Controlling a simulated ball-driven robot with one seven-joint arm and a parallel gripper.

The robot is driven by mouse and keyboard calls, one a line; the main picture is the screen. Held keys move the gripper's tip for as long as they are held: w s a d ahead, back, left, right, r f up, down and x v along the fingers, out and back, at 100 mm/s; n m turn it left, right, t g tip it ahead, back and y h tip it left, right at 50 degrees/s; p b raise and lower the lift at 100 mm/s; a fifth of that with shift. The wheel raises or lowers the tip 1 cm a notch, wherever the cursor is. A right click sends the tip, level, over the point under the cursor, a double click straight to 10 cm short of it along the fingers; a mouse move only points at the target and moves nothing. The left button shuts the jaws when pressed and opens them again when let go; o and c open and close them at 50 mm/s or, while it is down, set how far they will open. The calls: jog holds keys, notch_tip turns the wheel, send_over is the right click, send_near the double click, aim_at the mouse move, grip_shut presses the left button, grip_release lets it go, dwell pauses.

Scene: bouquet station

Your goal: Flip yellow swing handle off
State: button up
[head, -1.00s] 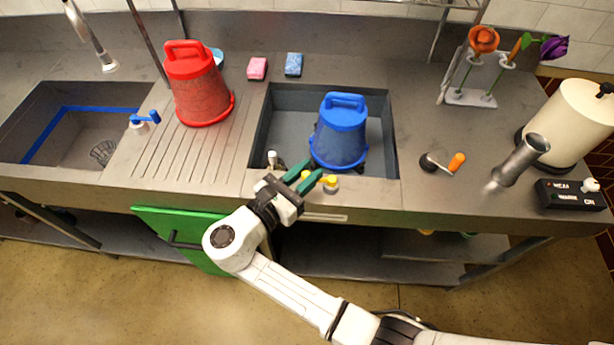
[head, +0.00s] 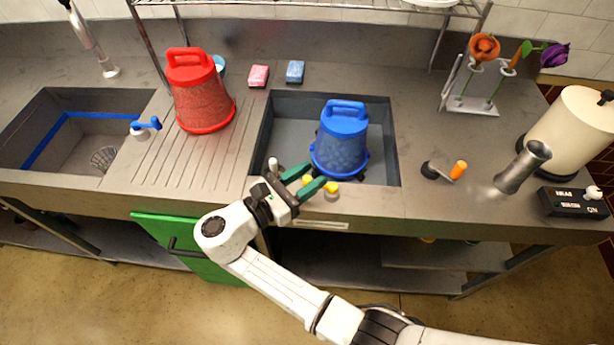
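The yellow swing handle (head: 331,188) is a small knob on a metal base at the front rim of the right sink (head: 392,150). My gripper (head: 317,173) has two green fingers, spread apart with nothing visible between them. A blue bucket-shaped container (head: 341,145) with a handle on top is in this sink, just behind the fingers.
A white-topped tap handle (head: 273,165) stands left of the fingers. A red bucket (head: 203,98) is on the ribbed drainboard. A blue-handled tap (head: 146,127) is by the left sink. An orange-knobbed crank (head: 458,170) is on the counter right of the sink.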

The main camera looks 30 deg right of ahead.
jog(key=s+a+b, duration=0.1)
jog(key=a+b, duration=0.1)
jog(key=a, duration=0.8)
jog(key=shift+s+a, duration=0.25)
jog(key=shift+a, duration=0.1)
dwell(0.6)
